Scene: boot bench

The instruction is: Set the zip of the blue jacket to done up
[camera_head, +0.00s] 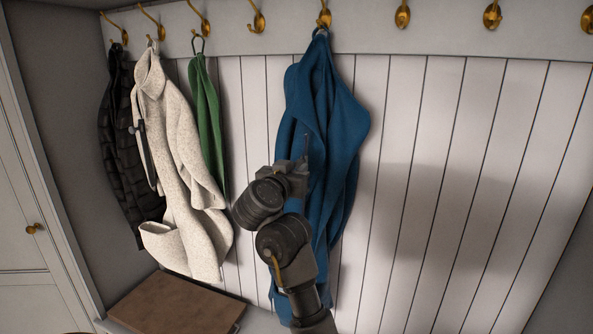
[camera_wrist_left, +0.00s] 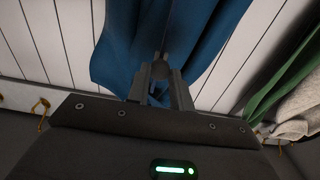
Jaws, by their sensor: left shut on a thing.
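The blue jacket (camera_head: 335,120) hangs from a brass hook on the panelled wall, right of the other garments. My left gripper (camera_head: 303,162) is in front of the jacket's left part at mid-height. In the left wrist view its fingertips (camera_wrist_left: 161,72) are close together against the blue jacket (camera_wrist_left: 140,35). They are shut on a small grey piece at the cloth, which looks like the zip pull. The zip's line and how far it is done up cannot be made out, as my arm hides the jacket's lower middle. My right gripper is not in view.
A black quilted jacket (camera_head: 120,150), a cream fleece coat (camera_head: 175,150) and a green garment (camera_head: 206,120) hang to the left. A brown bench cushion (camera_head: 175,305) lies below them. Empty hooks (camera_head: 402,15) and bare wall panelling are to the right.

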